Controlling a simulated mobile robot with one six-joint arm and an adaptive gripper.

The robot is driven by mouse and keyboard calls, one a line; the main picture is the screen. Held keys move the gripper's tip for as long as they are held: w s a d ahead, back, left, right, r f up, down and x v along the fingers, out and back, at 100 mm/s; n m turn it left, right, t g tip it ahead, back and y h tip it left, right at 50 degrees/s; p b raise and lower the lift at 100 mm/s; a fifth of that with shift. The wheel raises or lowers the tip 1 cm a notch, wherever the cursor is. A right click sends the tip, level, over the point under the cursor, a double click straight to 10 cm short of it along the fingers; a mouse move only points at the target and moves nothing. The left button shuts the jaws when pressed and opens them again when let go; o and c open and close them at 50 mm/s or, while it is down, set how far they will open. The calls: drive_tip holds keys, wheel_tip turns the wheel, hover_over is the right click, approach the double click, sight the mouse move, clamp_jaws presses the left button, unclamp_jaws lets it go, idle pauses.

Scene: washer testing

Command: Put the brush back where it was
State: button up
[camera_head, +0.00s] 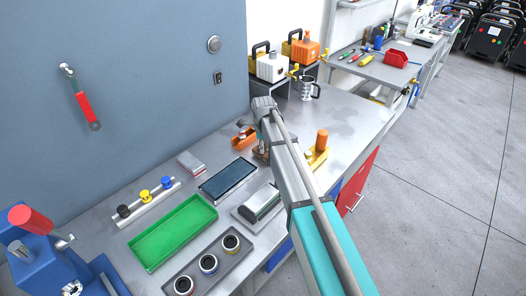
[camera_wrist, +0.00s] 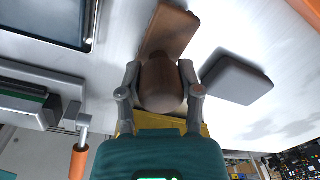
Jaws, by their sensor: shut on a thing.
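My gripper (camera_wrist: 162,98) is shut on a brown, rounded piece (camera_wrist: 160,80), which I take to be the brush. One finger lies on each side of it in the wrist view. Its lower end and any bristles are hidden. A flat brown-orange block (camera_wrist: 172,30) lies just beyond it, and I cannot tell whether they touch. In the head view, the block (camera_head: 243,138) sits near the wall, beside my gripper (camera_head: 260,152), which is partly hidden by my arm. The place where the brush was cannot be told from these frames.
A dark tablet (camera_head: 228,179) and a green tray (camera_head: 173,232) lie left of my arm. A yellow holder (camera_head: 317,158) with an orange handle (camera_head: 321,139) stands right of it. A grey block (camera_wrist: 237,79) is close to my gripper. A metal jug (camera_head: 306,88) stands behind.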

drive_tip(key=shift+f, duration=0.4)
drive_tip(key=o, duration=1)
drive_tip(key=shift+r, duration=0.2)
drive_tip(key=r+p, duration=1.2)
drive_tip(key=shift+s, duration=0.25)
idle(0.9)
